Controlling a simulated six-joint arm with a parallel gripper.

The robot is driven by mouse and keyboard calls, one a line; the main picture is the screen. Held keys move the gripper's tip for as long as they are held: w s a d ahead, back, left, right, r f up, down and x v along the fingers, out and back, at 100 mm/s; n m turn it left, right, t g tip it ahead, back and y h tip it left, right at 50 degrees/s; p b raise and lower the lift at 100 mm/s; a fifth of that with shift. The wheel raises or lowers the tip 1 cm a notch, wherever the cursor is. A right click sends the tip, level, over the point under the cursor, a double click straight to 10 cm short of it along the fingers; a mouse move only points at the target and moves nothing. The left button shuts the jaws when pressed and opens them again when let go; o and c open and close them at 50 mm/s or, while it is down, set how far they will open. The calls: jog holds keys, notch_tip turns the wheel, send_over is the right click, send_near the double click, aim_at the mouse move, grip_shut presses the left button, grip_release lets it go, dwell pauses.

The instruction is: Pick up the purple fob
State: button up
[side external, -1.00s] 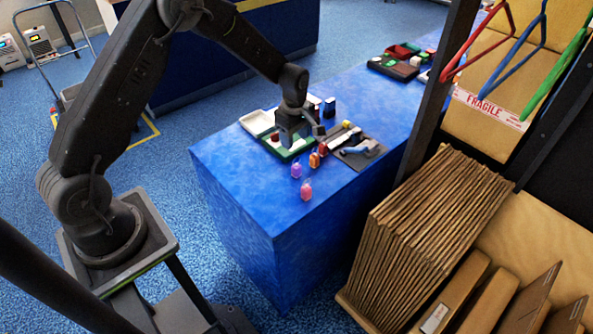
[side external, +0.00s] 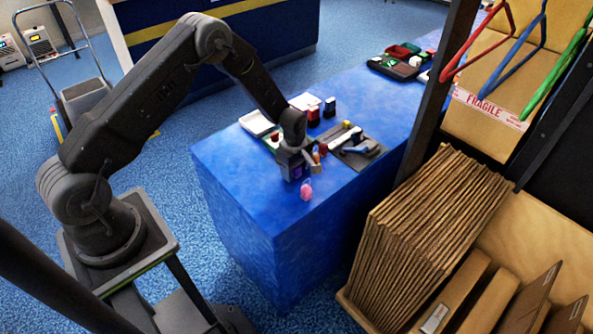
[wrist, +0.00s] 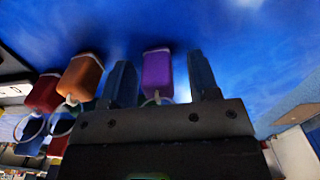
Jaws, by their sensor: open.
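The purple fob (wrist: 157,75) shows in the wrist view, on the blue bench top, between the two fingers of my gripper (wrist: 160,64). The fingers are open, with a gap visible on each side of the fob. In the side view my gripper (side external: 296,170) is low over the near end of the bench and mostly hides the purple fob. I cannot tell how far down the fob the fingers reach.
An orange fob (wrist: 81,78) and a red fob (wrist: 44,93) stand left of my gripper in the wrist view. A grey tray (side external: 362,152) lies right of my gripper. The near bench corner is clear.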

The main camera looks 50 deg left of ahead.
jog(key=shift+c, duration=0.2)
jog(key=c, duration=0.9)
jog(key=shift+c, duration=0.2)
